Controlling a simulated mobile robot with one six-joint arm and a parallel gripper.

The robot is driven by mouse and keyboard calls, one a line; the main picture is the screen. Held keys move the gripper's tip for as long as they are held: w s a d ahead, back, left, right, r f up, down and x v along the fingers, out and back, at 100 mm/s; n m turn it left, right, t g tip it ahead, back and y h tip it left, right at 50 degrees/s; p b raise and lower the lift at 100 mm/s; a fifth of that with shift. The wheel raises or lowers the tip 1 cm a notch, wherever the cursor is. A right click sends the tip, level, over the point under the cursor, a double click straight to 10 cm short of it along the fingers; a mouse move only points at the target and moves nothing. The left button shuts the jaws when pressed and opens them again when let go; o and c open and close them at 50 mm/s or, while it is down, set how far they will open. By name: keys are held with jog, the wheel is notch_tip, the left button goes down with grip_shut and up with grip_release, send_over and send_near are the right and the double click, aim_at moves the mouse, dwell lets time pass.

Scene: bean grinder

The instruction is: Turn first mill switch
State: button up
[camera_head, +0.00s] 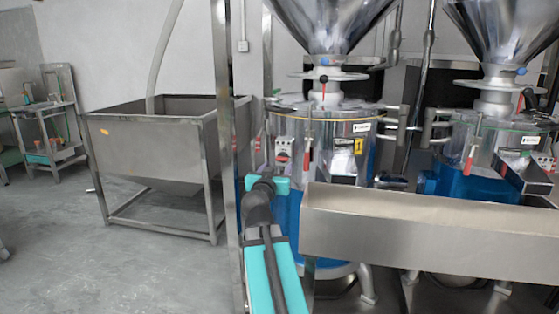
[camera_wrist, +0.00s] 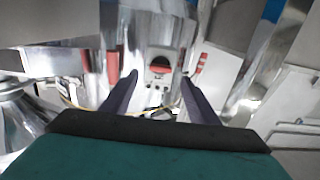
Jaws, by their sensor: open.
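The first mill (camera_head: 335,127) is a steel drum on a blue base under a funnel hopper, at the centre of the head view. Its switch (camera_head: 283,152) is a small pale box with a red knob on the drum's front left. I cannot tell the remaining distance.
A long steel trough (camera_head: 430,235) stands in front of the mills, right of my arm. A steel post (camera_head: 224,130) rises at left. A second mill (camera_head: 487,140) is at right. A steel bin (camera_head: 150,145) stands at left, with open floor (camera_head: 110,255) before it.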

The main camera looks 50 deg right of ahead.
aim_at(282, 160)
jog(key=shift+x, duration=3.15)
jog(key=shift+c, duration=0.5)
jog(key=c, duration=1)
jog(key=shift+o, duration=0.3)
jog(key=shift+a, duration=0.2)
jog(key=shift+d, duration=0.15)
